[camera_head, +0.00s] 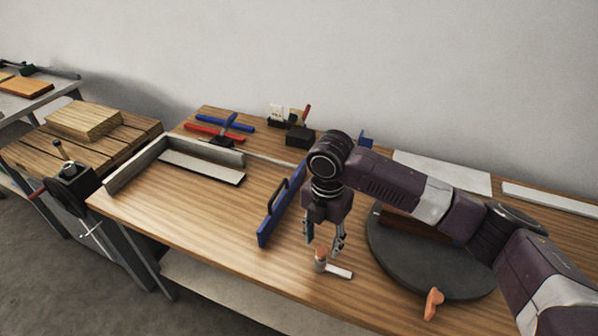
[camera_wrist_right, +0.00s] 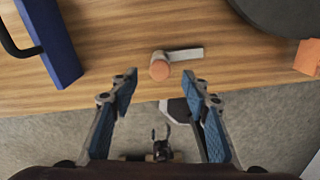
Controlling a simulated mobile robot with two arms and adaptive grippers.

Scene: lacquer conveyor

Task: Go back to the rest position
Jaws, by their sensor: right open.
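My right gripper (camera_head: 324,241) hangs from the arm that comes in from the right, fingers pointing down near the table's front edge. In the right wrist view my right gripper (camera_wrist_right: 161,88) is open, with nothing between its blue-padded fingers. A small orange-topped piece (camera_head: 321,254) stands just below the fingers, apart from them as far as I can tell. It also shows in the wrist view (camera_wrist_right: 160,69), beside a small whitish bar (camera_wrist_right: 184,54) lying on the wood. My left gripper is not in view.
The wooden table (camera_head: 215,210) holds a blue board with a black handle (camera_head: 281,203) left of the gripper. A dark round turntable (camera_head: 430,270) and an orange piece (camera_head: 433,302) are on the right. Blue and red clamps (camera_head: 228,125) lie at the back.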

